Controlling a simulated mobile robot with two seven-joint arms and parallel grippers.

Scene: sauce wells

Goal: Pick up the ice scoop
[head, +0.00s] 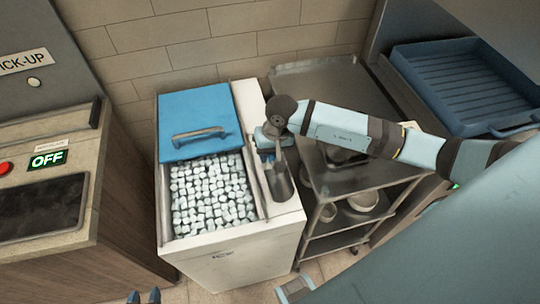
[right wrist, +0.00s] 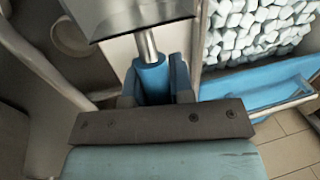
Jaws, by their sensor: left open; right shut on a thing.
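The ice scoop has a metal bowl (head: 280,183) and a blue handle (right wrist: 152,82). My right gripper (head: 270,146) is shut on that handle; its fingers also show on both sides of it in the right wrist view (right wrist: 155,88). The metal bowl hangs below the gripper at the right side of the white ice bin (head: 230,245). I cannot tell whether the bowl touches the bin's rim. Ice cubes (head: 212,195) fill the open front of the bin. My left gripper (head: 144,297) is open at the bottom edge, far from the scoop; only its tips show.
A blue lid (head: 195,112) with a metal handle covers the back of the bin. A metal shelf cart (head: 345,185) with bowls stands to the right. A blue tray (head: 470,85) sits at the back right. A counter with an OFF sign (head: 47,159) is at the left.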

